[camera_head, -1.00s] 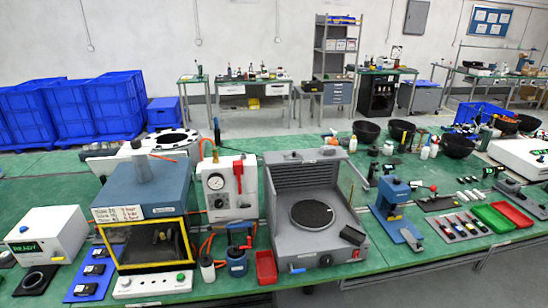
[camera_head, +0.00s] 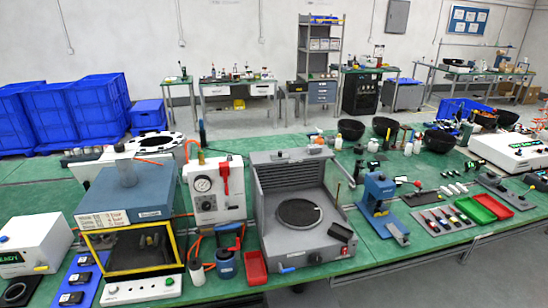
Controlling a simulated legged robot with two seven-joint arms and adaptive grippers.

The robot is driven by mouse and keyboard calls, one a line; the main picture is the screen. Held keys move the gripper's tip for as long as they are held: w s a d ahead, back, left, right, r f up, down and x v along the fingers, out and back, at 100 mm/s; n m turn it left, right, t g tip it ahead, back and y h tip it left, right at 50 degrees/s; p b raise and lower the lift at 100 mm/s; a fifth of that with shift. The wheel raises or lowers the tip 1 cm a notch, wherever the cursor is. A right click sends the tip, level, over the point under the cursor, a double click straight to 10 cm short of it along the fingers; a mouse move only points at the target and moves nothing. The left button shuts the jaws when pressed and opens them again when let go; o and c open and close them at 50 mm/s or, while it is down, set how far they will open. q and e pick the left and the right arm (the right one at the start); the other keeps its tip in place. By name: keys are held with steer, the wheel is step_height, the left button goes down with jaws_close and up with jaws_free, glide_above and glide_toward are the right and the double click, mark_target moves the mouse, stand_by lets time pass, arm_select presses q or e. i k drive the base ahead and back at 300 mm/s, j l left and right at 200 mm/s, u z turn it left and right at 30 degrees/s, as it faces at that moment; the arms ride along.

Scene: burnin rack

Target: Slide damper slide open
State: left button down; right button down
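I cannot pick out the damper slide for sure in the head view. A blue-grey box with a yellow-framed window (camera_head: 128,215) stands at the front left of the green bench, with a grey pipe (camera_head: 125,165) rising from its top. A grey louvred station (camera_head: 300,205) with a round dark plate stands at the middle. It has a small blue handle (camera_head: 287,269) at its lower front left and a black knob at its lower front. Whether either unit carries the slide, or how far it is open, is not clear. Neither of my grippers shows.
A white gauge unit with a red lever (camera_head: 219,190) stands between the box and the station. A blue press (camera_head: 379,200), a red tray (camera_head: 255,267) and a green tray (camera_head: 474,209) are on the bench. Bare green bench top (camera_head: 375,248) lies at the front right.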

mark_target(280, 156)
steer(key=i, duration=0.4)
steer(key=i+l, duration=0.15)
steer(key=i, duration=0.3)
steer(key=u, duration=0.05)
